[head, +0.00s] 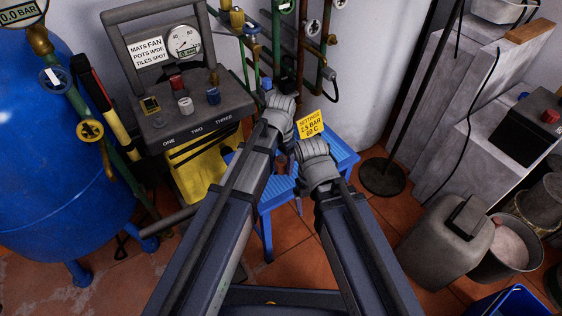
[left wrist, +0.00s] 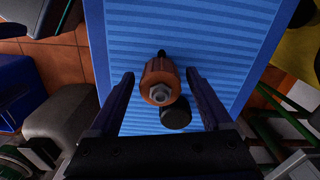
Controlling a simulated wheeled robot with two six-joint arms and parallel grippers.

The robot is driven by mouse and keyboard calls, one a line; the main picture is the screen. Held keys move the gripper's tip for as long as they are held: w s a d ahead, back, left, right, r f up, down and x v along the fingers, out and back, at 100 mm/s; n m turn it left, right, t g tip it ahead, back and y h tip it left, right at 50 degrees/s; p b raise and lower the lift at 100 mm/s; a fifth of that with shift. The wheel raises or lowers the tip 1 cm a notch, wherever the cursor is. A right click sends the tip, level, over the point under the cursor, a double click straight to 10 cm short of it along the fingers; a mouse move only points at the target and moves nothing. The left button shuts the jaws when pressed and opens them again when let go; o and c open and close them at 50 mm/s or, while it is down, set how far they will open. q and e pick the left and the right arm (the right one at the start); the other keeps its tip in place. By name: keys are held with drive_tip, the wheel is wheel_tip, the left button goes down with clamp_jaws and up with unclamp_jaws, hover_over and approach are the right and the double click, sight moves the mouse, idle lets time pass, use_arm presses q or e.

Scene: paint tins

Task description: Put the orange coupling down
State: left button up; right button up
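The orange coupling (left wrist: 161,80), a ribbed orange-brown body with a grey hex nut facing the camera, shows in the left wrist view over a blue ribbed stool top (left wrist: 230,45). My left gripper (left wrist: 159,76) is open, with one finger on each side of the coupling and a visible gap on both sides. The coupling appears to rest on the stool top.
A dark round piece (left wrist: 175,116) lies close to the coupling. A yellow settings sign (head: 311,124) stands by the stool. A control panel (head: 190,110) and blue tank (head: 55,150) are left. A grey canister (head: 445,240) and bucket (head: 505,250) are right.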

sight(281, 160)
use_arm(q)
drive_tip(key=shift+r, duration=0.1)
wheel_tip(281, 160, up, 12)
drive_tip(key=p, duration=1.2)
drive_tip(key=shift+r, duration=0.1)
idle(0.8)
